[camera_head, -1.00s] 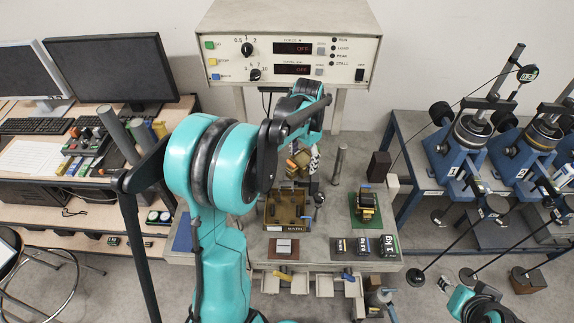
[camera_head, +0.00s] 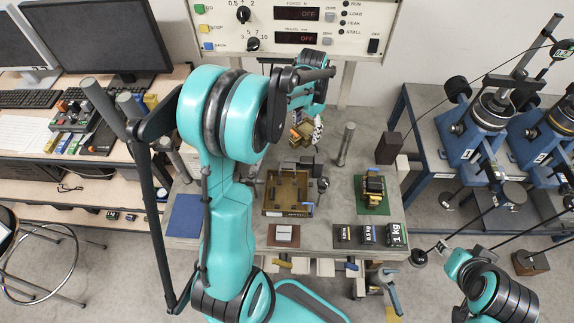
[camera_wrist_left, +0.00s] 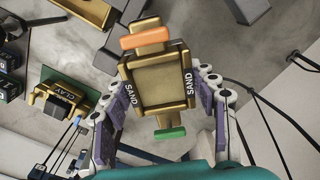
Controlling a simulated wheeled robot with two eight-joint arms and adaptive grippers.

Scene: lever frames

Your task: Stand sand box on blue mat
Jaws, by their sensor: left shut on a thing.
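The sand box (camera_wrist_left: 160,82) is a brass-coloured open frame marked SAND on both sides, with an orange end piece and a green one. My left gripper (camera_wrist_left: 166,104) is shut on it, with purple pads against its two sides. In the head view the left gripper (camera_head: 311,126) is over the back of the table, and the sand box (camera_head: 297,137) is partly hidden there. The blue mat (camera_head: 185,216) lies bare at the table's left edge, left of my left arm.
A brass tray (camera_head: 287,192) stands mid-table. The clay box (camera_head: 374,187) stands on a green mat (camera_head: 372,209) to its right. Black weights (camera_head: 368,235) line the front edge. A metal post (camera_head: 346,145) and a dark block (camera_head: 389,148) stand behind.

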